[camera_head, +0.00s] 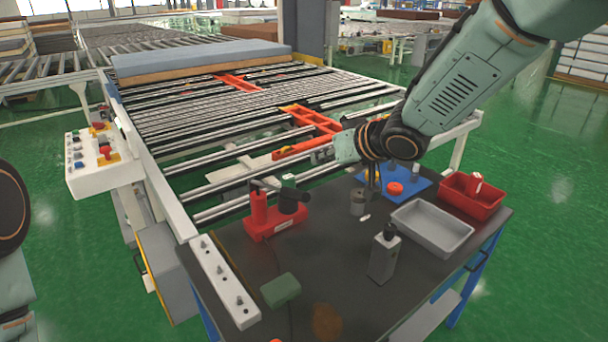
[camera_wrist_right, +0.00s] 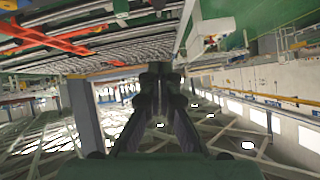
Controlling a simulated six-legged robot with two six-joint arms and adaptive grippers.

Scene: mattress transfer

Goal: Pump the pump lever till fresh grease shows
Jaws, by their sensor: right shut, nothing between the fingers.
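A red device with dark upright parts (camera_head: 270,219) stands on the dark workbench, left of the middle in the head view. It may be the grease pump, but I cannot make out for certain which dark part is its lever. No fresh grease can be made out. My right gripper (camera_head: 373,188) is partly hidden below the dark wrist, over the back of the bench and to the right of the red device, apart from it. In the right wrist view its dark fingers (camera_wrist_right: 160,72) are together and empty. Only pieces of my left arm show at the left edge; its gripper is out of view.
The workbench (camera_head: 335,262) also bears a grey tray (camera_head: 432,228), a red bin (camera_head: 471,197), a pump bottle (camera_head: 384,254), a green block (camera_head: 281,290) and a pale strip with knobs (camera_head: 224,283). A roller conveyor (camera_head: 240,115) lies behind.

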